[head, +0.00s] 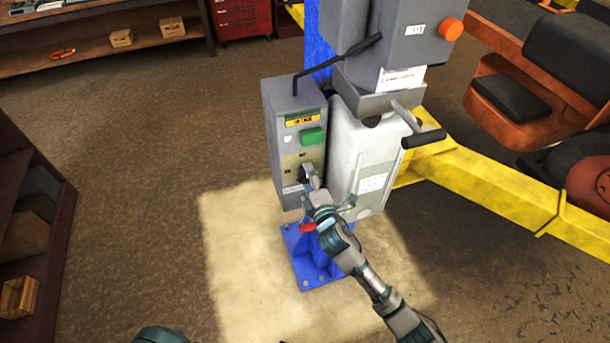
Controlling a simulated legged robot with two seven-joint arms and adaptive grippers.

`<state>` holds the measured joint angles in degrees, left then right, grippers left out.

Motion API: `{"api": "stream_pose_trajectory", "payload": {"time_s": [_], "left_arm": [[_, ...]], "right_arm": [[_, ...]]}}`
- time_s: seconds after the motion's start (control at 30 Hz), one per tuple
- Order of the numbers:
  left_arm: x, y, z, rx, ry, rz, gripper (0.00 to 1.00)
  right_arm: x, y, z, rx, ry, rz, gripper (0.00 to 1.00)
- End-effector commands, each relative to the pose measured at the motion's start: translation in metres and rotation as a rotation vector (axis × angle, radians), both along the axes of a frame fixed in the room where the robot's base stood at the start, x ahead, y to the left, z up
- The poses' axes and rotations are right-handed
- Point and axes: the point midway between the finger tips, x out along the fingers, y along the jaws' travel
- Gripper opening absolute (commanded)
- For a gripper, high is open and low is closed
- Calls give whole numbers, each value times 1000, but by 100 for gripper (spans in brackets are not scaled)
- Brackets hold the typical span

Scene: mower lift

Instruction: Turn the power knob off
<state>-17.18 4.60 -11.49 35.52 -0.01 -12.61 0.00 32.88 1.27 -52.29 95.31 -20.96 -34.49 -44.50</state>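The grey control box (282,140) stands in the middle, with a yellow label, a green button (312,136) and a dark power knob (305,171) low on its front face. My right gripper (311,180) comes up from the lower right, with its fingertips at the knob. The fingers partly hide the knob, so I cannot tell whether they touch or grip it, or which way it points. My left gripper is not in view.
A pale grey tank (362,150) and a black-gripped crank handle (424,138) stand just right of the box. A blue base plate (310,268) lies below. A yellow lift beam (480,180) runs right, by an orange mower (513,95). Floor at left is clear.

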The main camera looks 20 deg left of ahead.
Motion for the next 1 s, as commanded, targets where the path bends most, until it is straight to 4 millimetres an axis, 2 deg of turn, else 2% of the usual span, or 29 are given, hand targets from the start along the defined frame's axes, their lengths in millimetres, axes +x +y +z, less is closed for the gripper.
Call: {"api": "stream_pose_trajectory", "payload": {"time_s": [0.37,0.47,0.8,1.0], "left_arm": [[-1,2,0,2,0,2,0],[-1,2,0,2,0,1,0],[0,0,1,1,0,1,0],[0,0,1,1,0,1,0]], "right_arm": [[-7,3,5,2,-12,5,79],[-19,-6,5,2,-11,6,79],[-79,-51,3,3,-6,4,79],[-96,-64,3,3,-5,3,79]]}}
